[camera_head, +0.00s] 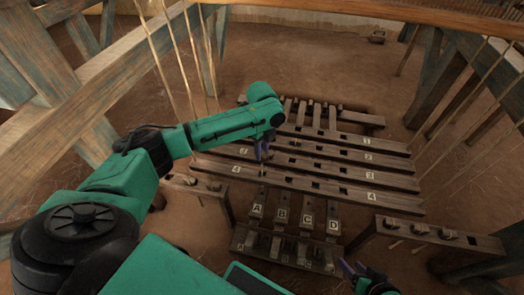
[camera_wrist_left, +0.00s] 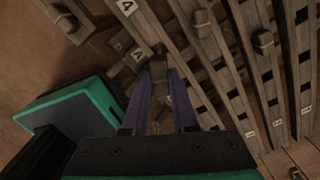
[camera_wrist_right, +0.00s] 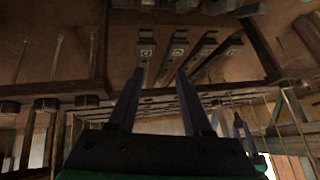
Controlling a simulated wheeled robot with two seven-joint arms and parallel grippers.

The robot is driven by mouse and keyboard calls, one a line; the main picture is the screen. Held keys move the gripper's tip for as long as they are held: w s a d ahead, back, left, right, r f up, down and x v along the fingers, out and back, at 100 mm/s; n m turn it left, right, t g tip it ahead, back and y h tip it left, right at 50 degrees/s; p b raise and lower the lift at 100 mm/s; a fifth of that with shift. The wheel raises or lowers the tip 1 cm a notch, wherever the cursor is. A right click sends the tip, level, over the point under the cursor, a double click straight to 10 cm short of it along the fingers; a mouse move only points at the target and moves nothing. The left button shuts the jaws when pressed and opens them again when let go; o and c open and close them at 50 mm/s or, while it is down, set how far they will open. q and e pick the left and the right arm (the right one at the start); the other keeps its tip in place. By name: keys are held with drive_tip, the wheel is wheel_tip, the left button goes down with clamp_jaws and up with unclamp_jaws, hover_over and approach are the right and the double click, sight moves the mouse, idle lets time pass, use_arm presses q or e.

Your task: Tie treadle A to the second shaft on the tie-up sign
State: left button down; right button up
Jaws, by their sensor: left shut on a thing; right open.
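My left gripper (camera_head: 263,153) is over the left part of the slatted shafts, above treadle A (camera_head: 257,209). It is shut on a small brown piece (camera_wrist_left: 158,71) between its fingertips; whether this is a cord end or a peg, I cannot tell. Shaft 1 (camera_head: 340,137), shaft 2 (camera_head: 340,153), shaft 3 (camera_head: 340,170) and shaft 4 (camera_head: 340,189) lie as slotted bars, shaft 4 nearest the treadles. My right gripper (camera_head: 357,272) is open and empty near the bottom edge; its fingers show in the right wrist view (camera_wrist_right: 157,92). I cannot make out a tie-up sign.
Treadles B (camera_head: 282,214), C (camera_head: 307,220) and D (camera_head: 333,225) stand beside treadle A. A low wooden bench (camera_head: 430,232) with small pieces on it is at the right, and another (camera_head: 190,184) at the left. Thin cords hang at both sides. Bare earth floor surrounds the bars.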

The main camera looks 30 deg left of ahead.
sight(262, 161)
use_arm(q)
drive_tip(key=shift+f+b, duration=0.85)
drive_tip(key=shift+b, duration=0.05)
drive_tip(key=shift+f+b, duration=0.55)
drive_tip(key=shift+b, duration=0.15)
wheel_tip(262, 161, down, 3)
drive_tip(key=b, duration=0.3)
drive_tip(key=shift+b, duration=0.3)
drive_tip(key=shift+f+b, duration=0.35)
drive_tip(key=shift+f, duration=1.85)
use_arm(e)
drive_tip(key=a+f+m+t+y, duration=0.1)
drive_tip(key=a+f+t+y, duration=0.2)
drive_tip(key=a+f+t, duration=0.2)
drive_tip(key=shift+w+a+f, duration=0.35)
drive_tip(key=shift+a+f, duration=0.3)
drive_tip(key=shift+f, duration=0.6)
use_arm(q)
drive_tip(key=c, duration=0.6)
unclamp_jaws()
